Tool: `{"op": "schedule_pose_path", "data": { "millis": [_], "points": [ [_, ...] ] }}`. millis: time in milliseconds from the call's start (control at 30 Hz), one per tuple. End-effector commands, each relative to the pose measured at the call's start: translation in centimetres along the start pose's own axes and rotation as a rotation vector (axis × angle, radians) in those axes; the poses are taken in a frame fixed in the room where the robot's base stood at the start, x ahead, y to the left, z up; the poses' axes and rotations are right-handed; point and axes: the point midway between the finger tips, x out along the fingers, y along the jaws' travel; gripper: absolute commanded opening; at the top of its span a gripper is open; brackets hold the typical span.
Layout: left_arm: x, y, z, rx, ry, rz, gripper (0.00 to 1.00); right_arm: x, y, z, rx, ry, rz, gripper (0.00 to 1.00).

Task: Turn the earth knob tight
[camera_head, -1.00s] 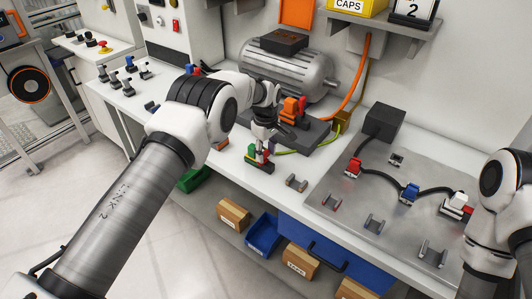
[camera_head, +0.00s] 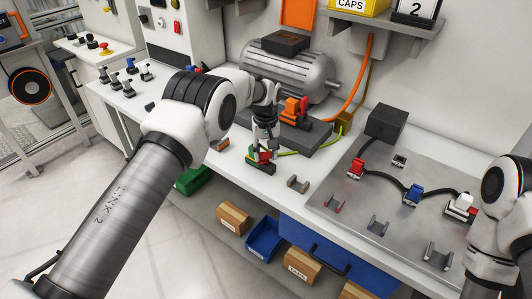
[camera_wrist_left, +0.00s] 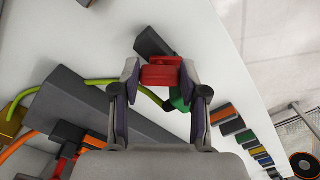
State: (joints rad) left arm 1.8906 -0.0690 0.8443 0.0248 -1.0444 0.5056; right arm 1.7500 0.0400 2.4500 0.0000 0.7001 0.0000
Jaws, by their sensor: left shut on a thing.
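A small terminal with a red knob (camera_head: 262,156) on a green body (camera_head: 251,152) and dark base (camera_head: 260,167) stands on the white bench. The yellow-green earth wire (camera_head: 290,153) runs to it. My left gripper (camera_head: 262,150) comes down over it from above. In the left wrist view, the two fingers (camera_wrist_left: 160,84) are shut on the red knob (camera_wrist_left: 161,75), one on each side. The green body (camera_wrist_left: 180,100) shows partly behind the right finger, and the dark base (camera_wrist_left: 152,44) sticks out beyond the knob. My right gripper is out of view; only my right arm shows.
A grey motor (camera_head: 290,72) and an orange connector (camera_head: 295,108) on a dark plinth (camera_head: 310,138) stand close behind the left gripper. To the right is a metal plate (camera_head: 330,180) with red and blue connectors on black cable. A small empty clip (camera_head: 298,184) sits nearby.

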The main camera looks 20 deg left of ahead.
Motion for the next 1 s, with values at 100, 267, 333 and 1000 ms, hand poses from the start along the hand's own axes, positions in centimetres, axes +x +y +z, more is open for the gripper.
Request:
{"op": "schedule_pose_path", "data": {
  "millis": [100,267,333,1000],
  "points": [
    [0.4,-0.1,0.2,0.013,-0.007,-0.004,0.09,0.1,0.0,0.0,0.0,0.0,0.0,0.0],
    [0.4,-0.1,0.2,0.016,-0.008,-0.004,0.09,0.1,0.0,0.0,0.0,0.0,0.0,0.0],
    [0.4,-0.1,0.2,0.015,-0.008,-0.004,0.09,0.1,0.0,0.0,0.0,0.0,0.0,0.0],
    [-1.9,0.0,0.0,0.014,-0.001,0.0,0.69,0.0,0.0,0.0,0.0,0.0,0.0,0.0]
  ]
}}
